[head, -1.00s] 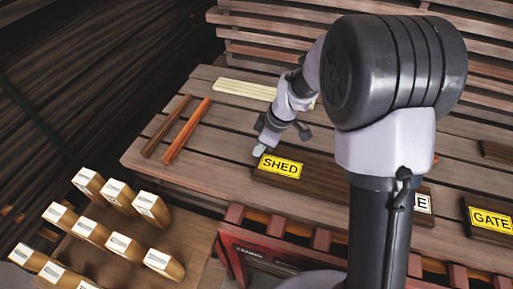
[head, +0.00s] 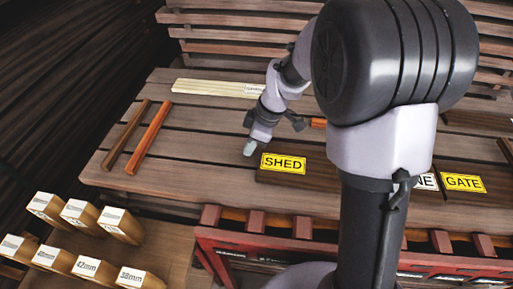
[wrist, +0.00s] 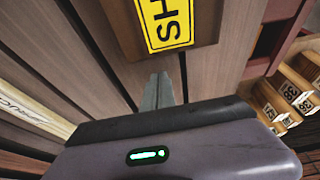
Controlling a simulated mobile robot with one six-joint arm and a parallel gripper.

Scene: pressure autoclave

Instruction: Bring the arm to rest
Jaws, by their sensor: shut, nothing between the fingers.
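My gripper (head: 249,148) hangs above the slatted wooden bench (head: 205,150), just left of the board with the yellow SHED label (head: 284,163). In the wrist view my gripper's fingers (wrist: 158,90) are together, with nothing between them. The SHED label (wrist: 165,22) shows there just beyond the fingertips, on its dark wooden board (wrist: 208,42). A small gap of bench appears between fingers and board. My arm's large dark joint covers part of the bench at the right in the head view.
Two wooden strips (head: 148,138) lie at the bench's left. A GATE label (head: 463,183) is at the right. Several labelled wooden blocks (head: 85,214) stand at lower left. A red rack (head: 270,235) is in front.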

